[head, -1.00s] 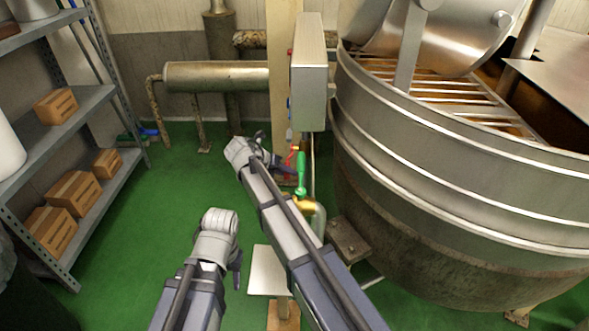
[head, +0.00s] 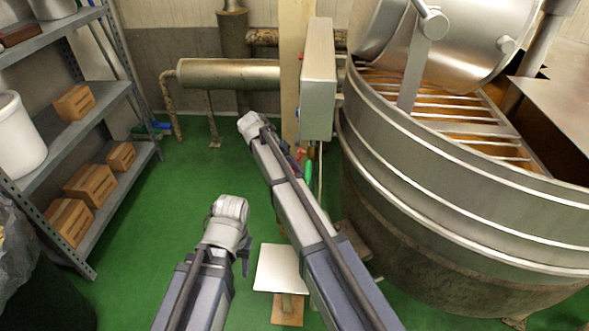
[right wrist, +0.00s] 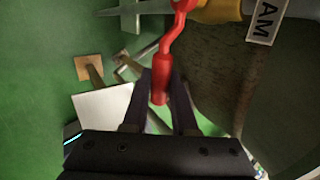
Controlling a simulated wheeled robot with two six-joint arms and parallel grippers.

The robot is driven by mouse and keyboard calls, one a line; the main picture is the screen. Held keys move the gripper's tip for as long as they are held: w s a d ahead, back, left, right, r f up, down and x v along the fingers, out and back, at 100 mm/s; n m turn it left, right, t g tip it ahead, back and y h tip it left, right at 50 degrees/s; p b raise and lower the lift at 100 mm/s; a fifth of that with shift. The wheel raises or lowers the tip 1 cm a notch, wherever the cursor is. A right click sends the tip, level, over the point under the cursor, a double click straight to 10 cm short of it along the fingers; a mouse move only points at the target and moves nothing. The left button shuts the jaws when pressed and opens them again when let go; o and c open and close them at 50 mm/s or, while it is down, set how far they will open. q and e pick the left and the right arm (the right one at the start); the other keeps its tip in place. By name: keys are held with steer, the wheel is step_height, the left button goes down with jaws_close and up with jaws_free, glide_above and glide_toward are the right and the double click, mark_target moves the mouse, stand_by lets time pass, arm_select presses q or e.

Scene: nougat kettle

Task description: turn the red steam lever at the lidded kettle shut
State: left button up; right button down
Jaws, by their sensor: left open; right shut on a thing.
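The red steam lever (right wrist: 160,85) hangs from a brass-coloured pipe fitting (right wrist: 215,12) in the right wrist view. My right gripper (right wrist: 161,100) is shut on the lever's red handle, one dark finger at each side. A label ending in "AM" (right wrist: 267,20) sits beside the fitting. In the head view only a small red piece (head: 301,153) shows beside my right forearm, which hides the right gripper. My left gripper (head: 245,258) is open and empty, low over the green floor and apart from the lever. The lidded kettle (head: 450,190) stands at the right.
A green handle (head: 309,171) shows just right of my right forearm. A grey box (head: 318,80) on a post is above it. A pale plate (head: 280,268) on a stand is below. A shelf with cartons (head: 90,185) stands left.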

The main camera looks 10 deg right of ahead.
steer(key=shift+w+r+g, duration=0.1)
steer(key=shift+r+g, duration=0.2)
steer(key=shift+r, duration=0.1)
stand_by(0.3)
steer(key=c, duration=1)
jaws_free()
steer(key=shift+p, duration=0.3)
steer(key=p+v, duration=0.6)
steer(key=v, duration=0.1)
steer(key=shift+a+r, duration=0.15)
steer(key=shift+r, duration=0.2)
steer(key=shift+w, duration=0.1)
